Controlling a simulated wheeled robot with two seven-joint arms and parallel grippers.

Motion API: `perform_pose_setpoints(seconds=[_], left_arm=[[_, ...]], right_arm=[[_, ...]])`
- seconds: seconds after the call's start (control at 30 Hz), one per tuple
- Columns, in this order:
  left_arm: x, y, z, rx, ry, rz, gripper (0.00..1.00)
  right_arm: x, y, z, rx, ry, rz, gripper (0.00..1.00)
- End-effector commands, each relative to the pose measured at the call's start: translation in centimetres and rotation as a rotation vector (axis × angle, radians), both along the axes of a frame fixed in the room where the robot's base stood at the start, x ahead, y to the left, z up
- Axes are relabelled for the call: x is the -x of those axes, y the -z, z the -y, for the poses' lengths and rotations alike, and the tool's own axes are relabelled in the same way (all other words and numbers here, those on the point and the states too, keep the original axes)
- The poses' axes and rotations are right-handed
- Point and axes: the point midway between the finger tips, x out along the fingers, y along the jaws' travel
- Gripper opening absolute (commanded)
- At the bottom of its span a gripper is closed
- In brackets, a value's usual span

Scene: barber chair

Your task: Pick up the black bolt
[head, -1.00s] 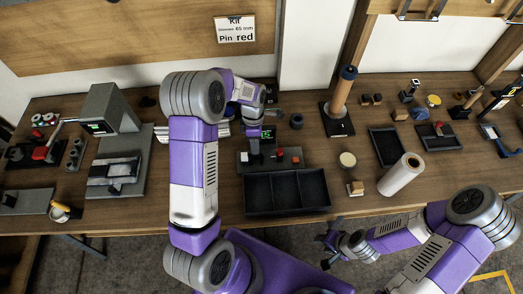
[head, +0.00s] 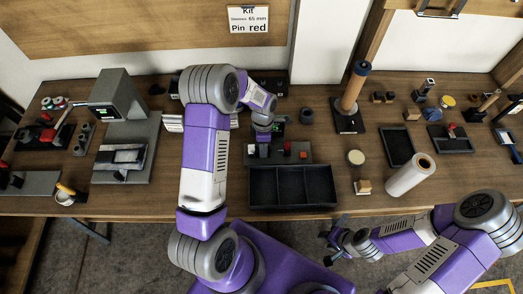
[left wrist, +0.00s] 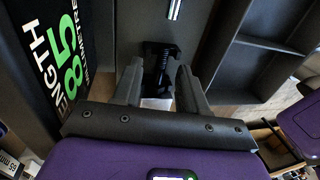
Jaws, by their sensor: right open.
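The black bolt (left wrist: 160,62) shows in the left wrist view, on a dark grey surface just ahead of my left gripper. My left gripper (left wrist: 160,76) has its two fingers apart, one on each side of the bolt's near end. I cannot tell whether they touch it. In the head view my left gripper (head: 263,146) points down over the dark fixture (head: 295,152) behind the black compartment tray (head: 290,203), and the bolt is hidden there. My right gripper (head: 335,243) is open and empty in front of the table.
A screen reading 85 (left wrist: 70,60) stands close on the left in the left wrist view. A red block (head: 303,154) sits on the fixture. A white roll (head: 411,175) and a black shallow tray (head: 396,147) are to the right.

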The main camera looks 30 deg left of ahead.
Motion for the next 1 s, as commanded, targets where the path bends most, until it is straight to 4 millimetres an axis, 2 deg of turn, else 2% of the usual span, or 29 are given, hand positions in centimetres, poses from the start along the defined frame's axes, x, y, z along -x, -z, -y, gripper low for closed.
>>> perform_pose_setpoints(seconds=[0.03, 0.27, 0.67, 0.77, 1.0], left_arm=[[0.0, 0.0, 0.0, 0.0, 0.0, 0.0, 0.36], [0.0, 0.0, 0.0, 0.0, 0.0, 0.0, 0.01], [-0.1, -0.4, 0.0, -0.001, 0.001, 0.002, 0.0], [-0.1, -1.7, 0.0, -0.001, 0.0, 0.002, 0.0], [-0.1, -6.6, 0.0, 0.0, 0.001, 0.005, 0.0]], right_arm=[[0.0, 0.0, 0.0, 0.0, 0.0, 0.0, 0.43], [0.0, 0.0, 0.0, 0.0, 0.0, 0.0, 0.43], [0.0, -0.1, 0.0, 0.0, 0.0, 0.0, 0.43], [0.0, -0.2, 0.0, 0.0, 0.0, 0.0, 0.43], [0.0, -0.8, 0.0, 0.0, 0.0, 0.0, 0.43]])
